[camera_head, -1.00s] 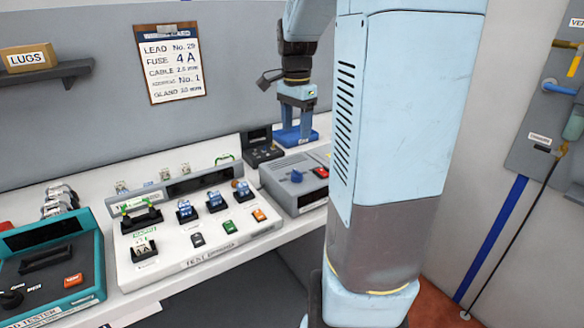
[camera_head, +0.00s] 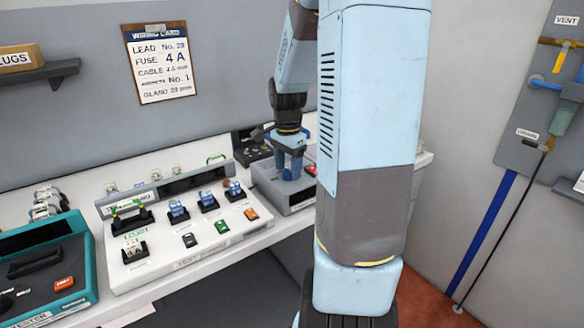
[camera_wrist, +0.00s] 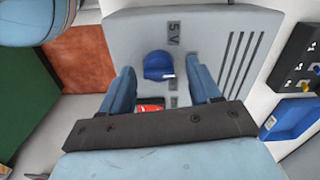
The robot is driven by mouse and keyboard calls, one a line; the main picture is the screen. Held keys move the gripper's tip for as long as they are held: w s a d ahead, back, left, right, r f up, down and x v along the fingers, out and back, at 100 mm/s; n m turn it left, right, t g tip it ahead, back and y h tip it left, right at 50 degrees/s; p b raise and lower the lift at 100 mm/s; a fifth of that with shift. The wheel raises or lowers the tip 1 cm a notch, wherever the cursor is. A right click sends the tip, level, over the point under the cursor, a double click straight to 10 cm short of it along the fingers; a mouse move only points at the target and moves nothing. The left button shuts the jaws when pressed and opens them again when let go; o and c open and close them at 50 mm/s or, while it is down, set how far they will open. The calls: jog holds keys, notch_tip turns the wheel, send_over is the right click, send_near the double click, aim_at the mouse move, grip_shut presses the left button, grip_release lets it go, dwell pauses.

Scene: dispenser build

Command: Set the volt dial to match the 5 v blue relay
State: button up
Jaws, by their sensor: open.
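The volt dial is a round blue knob (camera_wrist: 155,64) on a sloped grey box (camera_wrist: 210,22), which also shows in the head view (camera_head: 264,182). A white mark shows on the knob's right side. "5 V" is printed on the box above and right of it; smaller labels below are partly hidden and unreadable. My gripper (camera_head: 291,168) is over the box; in the wrist view its open fingers (camera_wrist: 161,76) stand either side of the knob. I cannot tell if they touch it. Several blue relays, including one at left (camera_head: 178,209), sit on the white test panel; their values are unreadable.
A red button (camera_wrist: 150,104) is on the grey box, close below the knob. A black socket unit (camera_wrist: 300,62) and a blue item (camera_wrist: 291,118) are at the wrist view's right. The white test panel (camera_head: 150,270) and teal tester (camera_head: 85,262) stand left on the bench.

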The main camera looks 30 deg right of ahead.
jog(key=shift+f, duration=0.5)
